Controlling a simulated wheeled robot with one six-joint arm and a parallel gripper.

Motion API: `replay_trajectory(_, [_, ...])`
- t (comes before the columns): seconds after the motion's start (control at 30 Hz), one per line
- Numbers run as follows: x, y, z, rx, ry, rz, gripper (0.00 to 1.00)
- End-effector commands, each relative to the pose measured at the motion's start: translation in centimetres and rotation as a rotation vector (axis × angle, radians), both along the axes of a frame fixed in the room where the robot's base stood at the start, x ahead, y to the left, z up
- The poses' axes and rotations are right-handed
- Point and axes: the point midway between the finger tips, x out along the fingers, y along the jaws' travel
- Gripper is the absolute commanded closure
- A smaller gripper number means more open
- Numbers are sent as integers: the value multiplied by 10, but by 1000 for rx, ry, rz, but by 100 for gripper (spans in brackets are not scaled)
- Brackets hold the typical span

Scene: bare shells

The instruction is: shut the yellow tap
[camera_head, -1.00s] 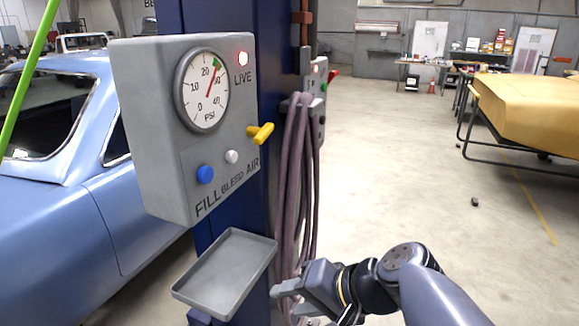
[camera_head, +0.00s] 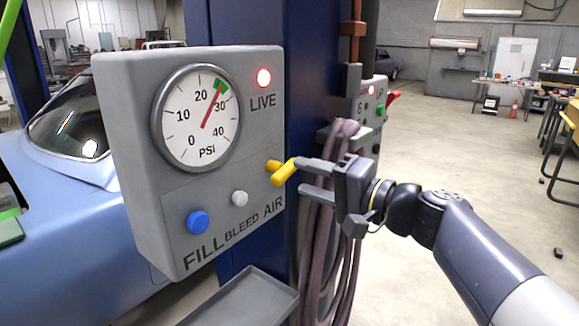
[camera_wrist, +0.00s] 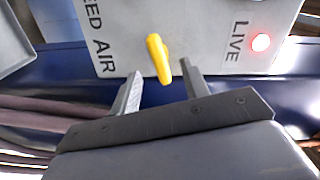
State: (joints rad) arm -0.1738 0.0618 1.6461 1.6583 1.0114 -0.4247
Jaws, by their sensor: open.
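The yellow tap (camera_head: 282,171) sticks out of the right side of the grey control box (camera_head: 130,150), above the word AIR. Its handle slants in the head view. In the wrist view the tap (camera_wrist: 158,58) lies ahead of and between my two fingers. My gripper (camera_head: 308,178) is open, its fingertips close to the tap from the right; the wrist view shows the gripper (camera_wrist: 160,85) with nothing clamped. I cannot tell whether a finger touches the tap. The red LIVE lamp (camera_head: 264,77) is lit. The gauge (camera_head: 197,117) needle points between 20 and 30, near a green mark.
A blue FILL button (camera_head: 197,222) and a white BLEED button (camera_head: 240,198) sit left of the tap. A grey tray (camera_head: 245,300) is below the box. Purple hoses (camera_head: 325,245) hang beside the blue column (camera_head: 300,90), close to my gripper.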

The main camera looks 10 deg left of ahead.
Motion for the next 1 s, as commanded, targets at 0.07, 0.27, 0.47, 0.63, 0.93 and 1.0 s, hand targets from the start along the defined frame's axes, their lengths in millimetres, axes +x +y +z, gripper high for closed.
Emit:
replay_trajectory(0.07, [5, 15, 2, 0, 2, 5, 56])
replay_trajectory(0.27, [16, 40, 1, 0, 1, 2, 56])
replay_trajectory(0.47, [20, 49, 0, -1, 1, 0, 56])
replay_trajectory(0.63, [21, 49, 0, -1, 0, -1, 56])
replay_trajectory(0.93, [20, 49, 0, -1, 0, -1, 75])
replay_trajectory(1.0, [20, 49, 0, -1, 0, -1, 81])
